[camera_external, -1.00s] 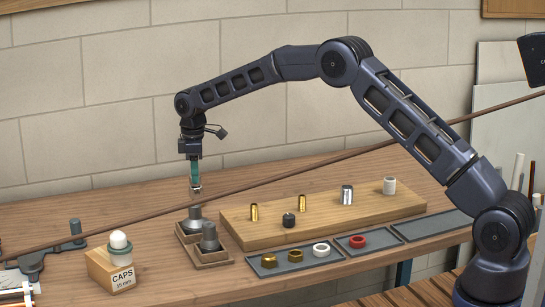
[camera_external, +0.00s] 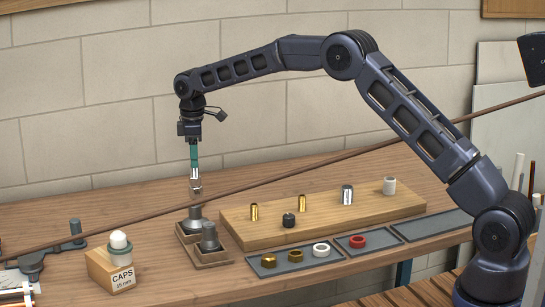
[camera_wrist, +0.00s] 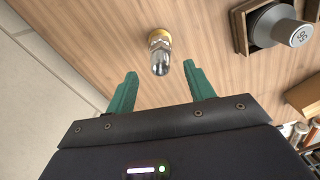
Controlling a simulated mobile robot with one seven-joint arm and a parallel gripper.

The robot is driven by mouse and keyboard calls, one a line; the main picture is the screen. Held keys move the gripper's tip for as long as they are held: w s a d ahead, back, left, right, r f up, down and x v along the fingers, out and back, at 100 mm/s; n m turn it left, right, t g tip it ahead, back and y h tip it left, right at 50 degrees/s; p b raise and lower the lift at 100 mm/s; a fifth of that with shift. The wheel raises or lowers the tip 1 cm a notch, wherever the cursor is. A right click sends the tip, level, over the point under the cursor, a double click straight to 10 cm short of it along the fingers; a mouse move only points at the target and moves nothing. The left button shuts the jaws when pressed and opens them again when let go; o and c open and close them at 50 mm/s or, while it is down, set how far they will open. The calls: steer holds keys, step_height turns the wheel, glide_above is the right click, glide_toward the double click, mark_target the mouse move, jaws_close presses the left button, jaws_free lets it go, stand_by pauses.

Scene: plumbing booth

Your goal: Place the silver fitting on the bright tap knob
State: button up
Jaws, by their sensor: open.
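My gripper (camera_external: 194,166) is open and empty, with two green fingers (camera_wrist: 160,80) apart in the wrist view. Just beyond the fingertips there, the silver fitting (camera_wrist: 160,63) stands clear of both fingers, with brass-coloured metal at its far end. In the external view a silver piece (camera_external: 196,184) shows directly below my gripper. The brown bar crosses in front of its lower part. The bright tap knob cannot be told apart surely; the brass-coloured part (camera_wrist: 159,36) touches the silver fitting, but how they sit together is unclear.
Grey cylinders (camera_external: 209,236) stand in wooden holders below my gripper. A wooden board (camera_external: 260,236) carries brass pieces, a dark knob, a silver cylinder (camera_external: 347,195) and a white one. Trays (camera_external: 268,270) with rings lie in front.

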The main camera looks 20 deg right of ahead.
step_height(320, 180, up, 7)
steer(key=shift+f, duration=0.15)
steer(key=s+d+r+m+t, duration=0.1)
steer(key=s+d+r+m, duration=0.35)
steer(key=d+r, duration=1)
steer(key=s+d+r+m+t, duration=0.1)
steer(key=s+d+r, duration=0.3)
steer(key=s+d, duration=0.4)
steer(key=s+d+r+m, duration=0.2)
steer(key=s+d+r, duration=0.2)
steer(key=s+d, duration=0.35)
steer(key=s+d+r+m+t, duration=0.1)
steer(key=s+d+m, duration=0.1)
steer(key=s+d, duration=0.7)
steer(key=s+d+f+m, duration=0.1)
steer(key=s+d+f, duration=0.2)
steer(key=s, duration=0.5)
steer(key=s+d+f+m+t, duration=0.1)
steer(key=s+d+f+m, duration=0.1)
steer(key=s, duration=0.6)
steer(key=s+d+f+m, duration=0.2)
steer(key=s+d+f, duration=0.2)
steer(key=s, duration=0.5)
steer(key=shift+d+t, duration=0.3)
steer(key=shift+d, duration=0.2)
steer(key=shift+m, duration=0.25)
